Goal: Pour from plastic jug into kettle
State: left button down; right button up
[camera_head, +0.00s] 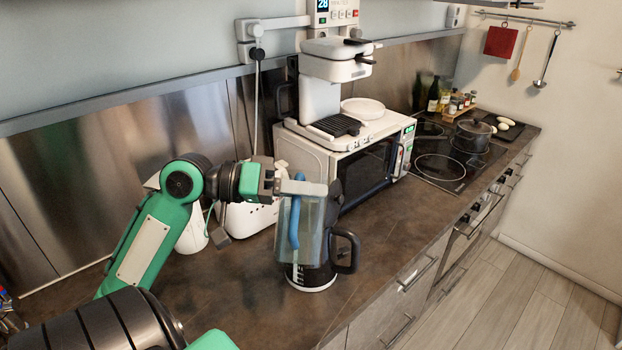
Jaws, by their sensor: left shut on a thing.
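The plastic jug (313,218) is pale and see-through, with a blue strip (294,222) along it. My left gripper (283,186) is shut on the jug near its top and holds it roughly upright. The kettle (318,274) is dark, with a black handle (354,252) on its right and a pale base on the counter. The jug overlaps the kettle in the picture and hides much of its upper part. I cannot tell whether they touch, and no liquid stream shows. My right gripper is not in view.
A white microwave (313,162) with a white appliance (322,95) on it stands behind the kettle. A white appliance (248,222) and a white container (193,236) stand behind my left arm. The dark counter (240,295) is clear in front. A cooktop (440,167) with a pot (472,137) is at right.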

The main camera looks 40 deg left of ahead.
pick_arm(q)
jog(key=shift+r, duration=0.1)
jog(key=shift+w+r+p, duration=0.1)
jog(key=shift+r+p, duration=0.2)
jog(key=shift+p, duration=0.1)
jog(key=shift+w+a+r+n, duration=0.1)
jog(key=shift+a+n, duration=0.05)
jog(key=shift+n, duration=0.15)
jog(key=shift+w+r+p, duration=0.1)
jog(key=shift+r+p, duration=0.1)
jog(key=shift+p, duration=0.4)
jog(key=shift+w+a+r+n, duration=0.1)
jog(key=shift+r+n, duration=0.05)
jog(key=shift+n, duration=0.15)
jog(key=shift+p, duration=0.3)
